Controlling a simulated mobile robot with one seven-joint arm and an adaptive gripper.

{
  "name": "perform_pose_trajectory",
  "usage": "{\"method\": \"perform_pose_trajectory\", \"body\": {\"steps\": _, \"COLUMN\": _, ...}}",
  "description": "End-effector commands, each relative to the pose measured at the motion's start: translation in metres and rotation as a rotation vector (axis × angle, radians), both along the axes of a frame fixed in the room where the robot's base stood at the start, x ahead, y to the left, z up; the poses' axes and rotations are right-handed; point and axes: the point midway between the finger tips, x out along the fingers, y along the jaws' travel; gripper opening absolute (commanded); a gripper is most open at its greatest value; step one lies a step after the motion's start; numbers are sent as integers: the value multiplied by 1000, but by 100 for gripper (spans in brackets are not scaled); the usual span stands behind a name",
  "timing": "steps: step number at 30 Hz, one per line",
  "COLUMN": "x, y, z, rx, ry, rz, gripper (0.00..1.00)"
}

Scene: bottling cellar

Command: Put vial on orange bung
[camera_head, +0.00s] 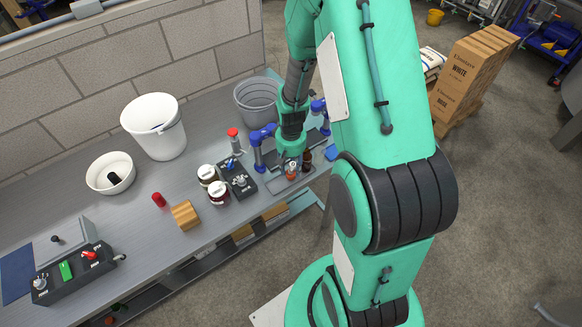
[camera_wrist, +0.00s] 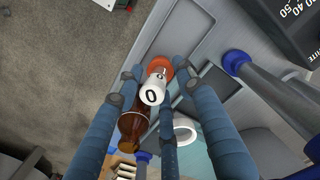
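The vial (camera_wrist: 152,92), with a white top marked with a dark "0", is upright over the orange bung (camera_wrist: 159,66) in the wrist view. It seems to stand on the bung, but their contact is partly hidden. In the head view the orange bung (camera_head: 291,177) shows small on the bench under my gripper (camera_head: 291,158). In the wrist view my gripper's blue fingers (camera_wrist: 160,74) are around the vial and bung, seemingly open, with a gap on the right side. A brown bottle (camera_wrist: 133,127) is close beside the vial.
A black control box (camera_head: 240,179) and two jars (camera_head: 218,193) stand left of the gripper. Blue-jointed stands (camera_head: 258,150) are close behind it. A grey bucket (camera_head: 257,100) is at the wall. The bench's front edge is close.

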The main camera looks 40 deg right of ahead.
Motion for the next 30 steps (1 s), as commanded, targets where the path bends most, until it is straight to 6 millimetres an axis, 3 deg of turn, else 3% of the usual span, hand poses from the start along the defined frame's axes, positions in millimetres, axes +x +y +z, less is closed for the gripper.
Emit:
{"method": "perform_pose_trajectory", "body": {"steps": 8, "x": 1, "y": 0, "z": 28, "rx": -1, "ry": -3, "rz": 0, "gripper": 37}}
{"method": "perform_pose_trajectory", "body": {"steps": 21, "x": 1, "y": 0, "z": 98, "rx": -1, "ry": -2, "rz": 0, "gripper": 37}}
{"method": "perform_pose_trajectory", "body": {"steps": 30, "x": 1, "y": 0, "z": 120, "rx": 0, "ry": -1, "rz": 0, "gripper": 37}}
